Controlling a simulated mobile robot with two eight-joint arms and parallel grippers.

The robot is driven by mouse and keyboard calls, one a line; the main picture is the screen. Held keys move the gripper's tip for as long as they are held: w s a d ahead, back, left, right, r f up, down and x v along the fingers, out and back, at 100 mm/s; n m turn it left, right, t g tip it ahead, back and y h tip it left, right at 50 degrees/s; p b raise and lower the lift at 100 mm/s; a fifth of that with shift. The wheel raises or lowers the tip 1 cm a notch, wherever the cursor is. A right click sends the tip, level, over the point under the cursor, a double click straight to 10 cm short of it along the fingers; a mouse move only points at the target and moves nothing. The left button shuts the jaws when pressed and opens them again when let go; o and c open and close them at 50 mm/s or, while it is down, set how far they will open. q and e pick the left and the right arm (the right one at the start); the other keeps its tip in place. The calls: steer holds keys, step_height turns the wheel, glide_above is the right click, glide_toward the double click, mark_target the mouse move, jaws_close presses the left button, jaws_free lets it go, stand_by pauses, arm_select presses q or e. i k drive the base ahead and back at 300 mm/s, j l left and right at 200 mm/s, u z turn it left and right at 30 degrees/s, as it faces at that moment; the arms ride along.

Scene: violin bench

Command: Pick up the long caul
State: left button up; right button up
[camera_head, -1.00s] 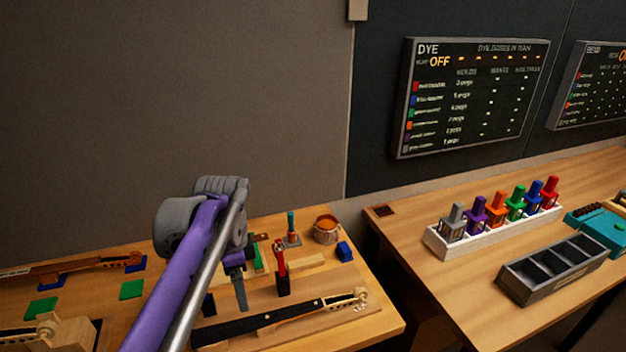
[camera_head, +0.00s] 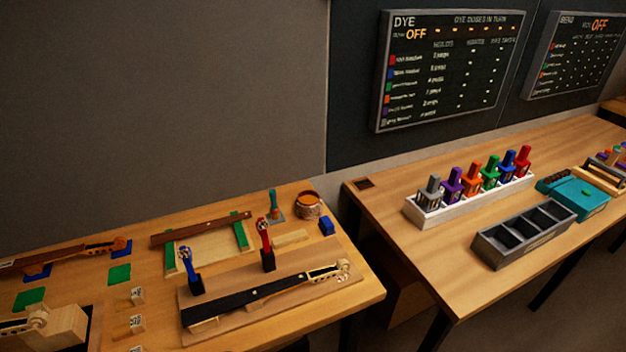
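A long dark-brown wooden bar (camera_head: 200,229) lies at a slant across a pale board with green strips, near the back of the left bench; it looks like the long caul, but I cannot be sure. Neither of my grippers is in view.
In front lies a violin neck with a black fingerboard (camera_head: 232,309) on a flat board. A blue-topped clamp (camera_head: 190,272) and a red-topped clamp (camera_head: 266,245) stand upright behind it. A round pot (camera_head: 308,205) and blue block (camera_head: 326,226) sit at the back right.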

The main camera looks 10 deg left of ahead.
mark_target(279, 241)
steer(key=i+j+u, duration=0.1)
steer(key=j+u, duration=0.3)
steer(key=i+j+u, duration=0.1)
steer(key=u, duration=0.35)
steer(key=i+j, duration=0.1)
steer(key=i, duration=0.45)
steer(key=u, duration=0.05)
